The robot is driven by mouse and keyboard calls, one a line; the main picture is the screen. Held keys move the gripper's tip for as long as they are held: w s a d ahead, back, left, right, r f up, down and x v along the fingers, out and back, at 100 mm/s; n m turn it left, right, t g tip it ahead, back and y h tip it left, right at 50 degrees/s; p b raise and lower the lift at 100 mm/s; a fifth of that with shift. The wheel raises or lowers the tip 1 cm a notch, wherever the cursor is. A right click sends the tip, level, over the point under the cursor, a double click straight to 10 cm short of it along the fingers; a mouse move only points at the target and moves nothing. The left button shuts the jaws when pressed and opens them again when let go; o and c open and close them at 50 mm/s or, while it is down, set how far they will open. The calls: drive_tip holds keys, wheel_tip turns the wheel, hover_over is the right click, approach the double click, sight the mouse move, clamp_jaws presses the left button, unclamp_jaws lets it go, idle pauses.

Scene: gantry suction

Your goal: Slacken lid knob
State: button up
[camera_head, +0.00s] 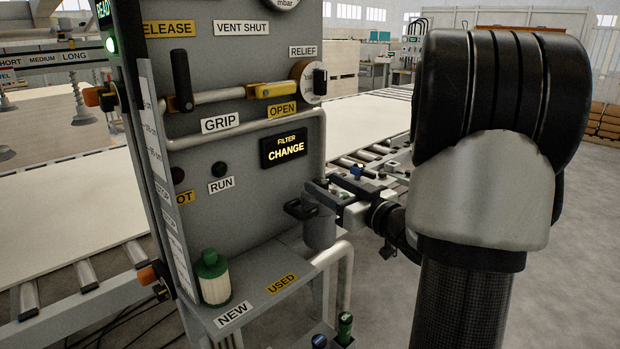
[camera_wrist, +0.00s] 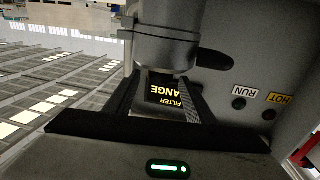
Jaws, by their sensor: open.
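A grey cylindrical canister (camera_head: 319,232) is mounted low on the panel, below the lit FILTER CHANGE sign (camera_head: 284,150). A black lid knob (camera_head: 299,209) sticks out to the left near its top. In the wrist view, which is upside down, the canister (camera_wrist: 165,50) is at top centre and the dark knob (camera_wrist: 216,60) extends right from it. My gripper (camera_head: 318,190) is open at the canister's top, right of the knob. Its fingers (camera_wrist: 160,82) frame the sign in the wrist view. Contact with the lid cannot be told; nothing is seen held.
A green-topped white filter (camera_head: 214,278) stands on the shelf by the NEW label (camera_head: 233,314). The USED label (camera_head: 282,283) marks a bare spot. A pipe (camera_head: 338,254) runs below the canister. A roller conveyor with boards (camera_head: 365,124) lies behind.

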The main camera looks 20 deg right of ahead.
sight(315, 178)
drive_tip(key=x, duration=0.6)
drive_tip(key=shift+w+a, duration=0.15)
drive_tip(key=shift+w, duration=0.15)
drive_tip(key=c, duration=1.1)
